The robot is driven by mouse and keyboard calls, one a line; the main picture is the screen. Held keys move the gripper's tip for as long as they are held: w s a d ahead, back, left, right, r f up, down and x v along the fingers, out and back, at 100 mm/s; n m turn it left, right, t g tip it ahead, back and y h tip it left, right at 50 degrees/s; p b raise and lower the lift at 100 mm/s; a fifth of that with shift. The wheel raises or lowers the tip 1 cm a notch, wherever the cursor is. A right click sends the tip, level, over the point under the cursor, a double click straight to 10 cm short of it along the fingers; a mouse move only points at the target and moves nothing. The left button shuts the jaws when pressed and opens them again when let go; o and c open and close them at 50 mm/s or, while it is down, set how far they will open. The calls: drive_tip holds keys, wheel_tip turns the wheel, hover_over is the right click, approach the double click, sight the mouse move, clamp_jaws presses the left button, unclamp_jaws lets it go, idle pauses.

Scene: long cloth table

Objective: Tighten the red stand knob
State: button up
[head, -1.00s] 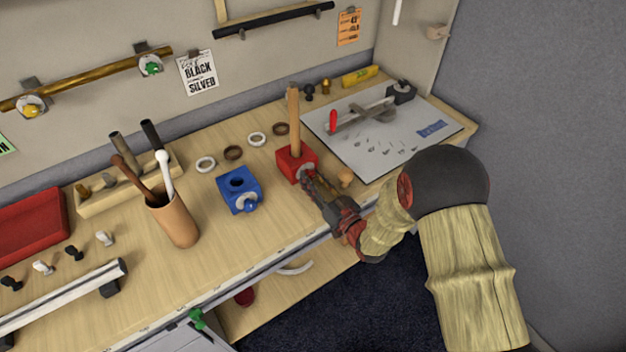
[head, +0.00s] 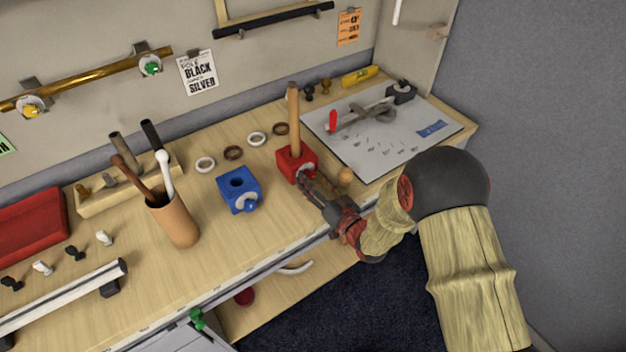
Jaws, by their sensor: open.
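The red stand (head: 289,164) is a small red block on the wooden table, with a light wooden rod (head: 294,116) standing upright in it. Its knob is on the front side, and my gripper largely hides it. My gripper (head: 309,185) reaches in from the lower right with its fingertips at the stand's front face. The fingers are open around or beside the knob; I cannot tell whether they touch it.
A blue stand (head: 238,190) with a blue knob is to the left. Several rings (head: 233,153) lie behind. A grey board (head: 385,150) with tools lies farther right. A brown cup (head: 173,220) holds sticks.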

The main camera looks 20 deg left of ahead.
drive_tip(key=v, duration=1.2)
drive_tip(key=shift+w, duration=0.1)
